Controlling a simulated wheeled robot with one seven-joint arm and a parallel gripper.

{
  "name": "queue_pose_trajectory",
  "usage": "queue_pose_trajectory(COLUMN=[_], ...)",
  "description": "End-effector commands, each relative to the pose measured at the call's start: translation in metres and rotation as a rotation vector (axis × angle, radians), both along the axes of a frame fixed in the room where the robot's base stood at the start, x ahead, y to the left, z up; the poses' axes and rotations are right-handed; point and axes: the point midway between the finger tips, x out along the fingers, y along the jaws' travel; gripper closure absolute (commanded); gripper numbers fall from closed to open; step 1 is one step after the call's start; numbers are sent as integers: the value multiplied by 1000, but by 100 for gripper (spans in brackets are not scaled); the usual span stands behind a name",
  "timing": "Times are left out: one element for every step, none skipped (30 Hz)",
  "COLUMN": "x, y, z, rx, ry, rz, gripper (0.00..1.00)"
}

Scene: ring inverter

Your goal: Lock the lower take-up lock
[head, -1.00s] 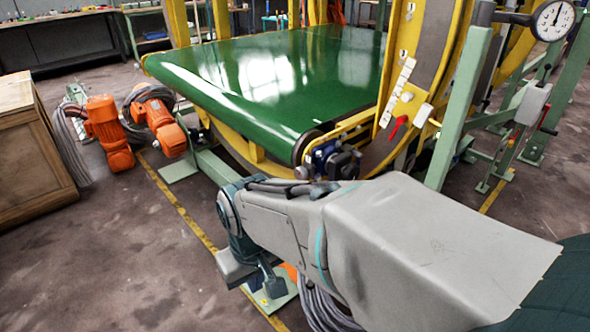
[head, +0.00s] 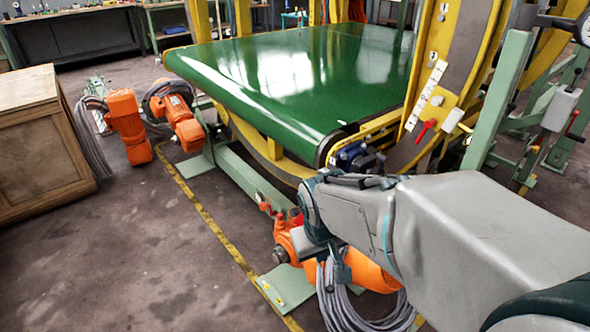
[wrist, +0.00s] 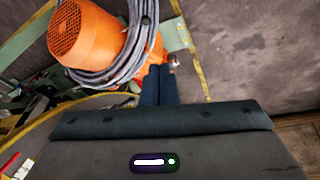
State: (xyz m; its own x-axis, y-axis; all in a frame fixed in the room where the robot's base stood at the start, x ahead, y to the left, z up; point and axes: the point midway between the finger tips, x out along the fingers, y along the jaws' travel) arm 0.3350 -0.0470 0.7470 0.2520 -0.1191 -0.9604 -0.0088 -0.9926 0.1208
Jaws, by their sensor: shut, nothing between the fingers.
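My gripper (head: 342,280) points down in front of the orange motor under the near corner of the green belt. In the wrist view its dark fingers (wrist: 158,88) are shut and empty, beside the motor's cable coil. A red lever (head: 426,129) sits on the yellow plate right of the belt's end, well above and apart from my gripper. A small red part (head: 267,206) shows low, by the green base beam left of my wrist. I cannot tell which of these is the lower take-up lock. A blue bearing block (head: 352,156) sits at the belt's roller end, partly behind my arm.
The orange motor (head: 368,272) and its grey cable coil (head: 350,312) are close to my gripper. Two more orange motors (head: 130,127) stand left, by a wooden crate (head: 40,150). A green post (head: 497,100) rises at right. The floor at left front is clear.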

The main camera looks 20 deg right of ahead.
Motion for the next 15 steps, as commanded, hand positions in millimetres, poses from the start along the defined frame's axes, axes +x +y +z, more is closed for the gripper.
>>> queue_pose_trajectory(x=[13,22,34,42,50,61,67,74,82,87,91,97,100,103,106], y=[-20,-32,-48,-59,-70,-83,-92,-100,-109,-116,-122,-128,-131,-134,-137], z=[-1,-1,-1,0,0,1,1,2,2,2,2,2,2,1,0], rx=[-42,-69,-107,-133,-157,-187,-204,-221,-238,-249,-255,-261,-261,-258,-251], ry=[-46,-81,-128,-162,-197,-243,-276,-308,-349,-379,-410,-449,-477,-505,-539], rz=[-6,-1,11,22,34,55,73,95,125,147,171,207,236,263,299], gripper=[100,100,100,100,100,100,100,100,100,100,100,100,100,100,100])
